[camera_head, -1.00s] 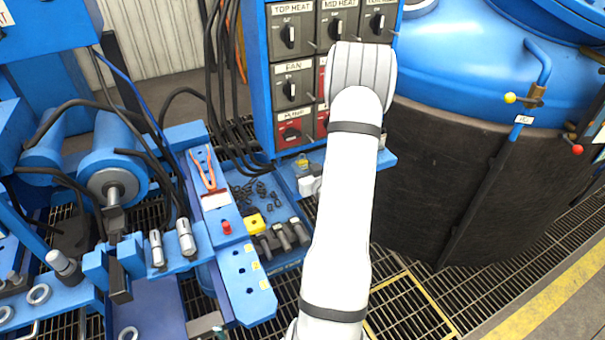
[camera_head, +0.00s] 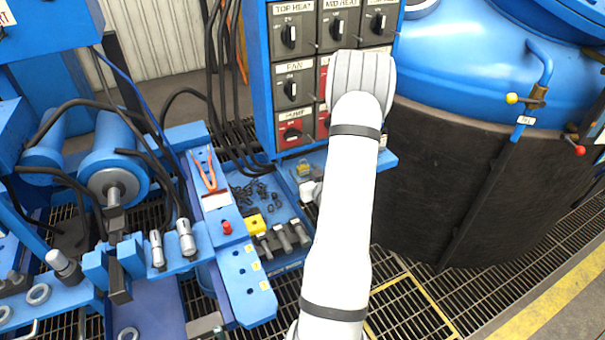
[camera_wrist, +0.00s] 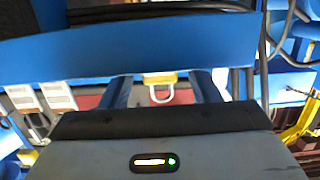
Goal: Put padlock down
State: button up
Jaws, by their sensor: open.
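The padlock (camera_head: 304,166) shows as a small yellow body at the blue shelf below the control panel. In the wrist view its yellow body (camera_wrist: 160,77) and pale metal shackle loop lie between the two blue fingers of my gripper (camera_wrist: 163,88). The fingers stand apart with a gap on each side of the padlock, so my gripper is open around it. A white part of my wrist shows beside the shelf in the head view, but the fingertips are mostly hidden there. Whether the padlock rests flat on the shelf cannot be told.
The control panel (camera_head: 293,85) with its knobs rises directly behind the shelf (camera_head: 283,173). A blue tray (camera_head: 239,182) with small dark parts and a yellow block lies to the left. Hanging cables run beside the panel. The large furnace vessel (camera_head: 440,170) stands close on the right.

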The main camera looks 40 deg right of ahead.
jog(key=shift+r, duration=0.2)
jog(key=shift+s, duration=0.4)
jog(key=p+v, duration=0.7)
jog(key=v, duration=0.4)
jog(key=shift+a, duration=0.15)
